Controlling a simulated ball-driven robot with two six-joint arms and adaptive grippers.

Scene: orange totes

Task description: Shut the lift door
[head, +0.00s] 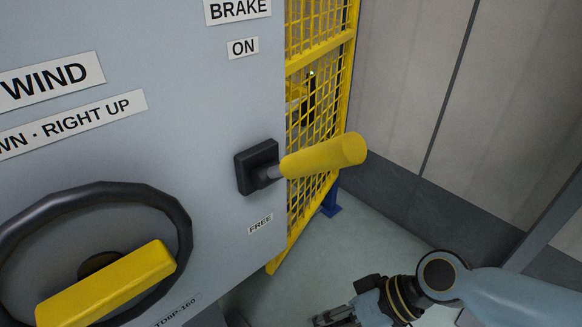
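A yellow mesh gate (301,60), which may be the lift door, stands behind the right edge of a grey panel. The panel hides its left side, so I cannot tell whether it is open or shut. My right gripper (335,318) is low at the bottom edge of the head view, in front of the floor and apart from the gate. Its fingertips are partly cut off, and I see nothing clearly held. My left gripper is not in view.
The grey panel (200,100) fills the left. A yellow-handled brake lever (325,157) sticks out between ON and FREE labels. A black handwheel (180,215) with a yellow grip (105,285) is lower left. Pale wall panels (500,110) stand right; some floor (345,250) is clear.

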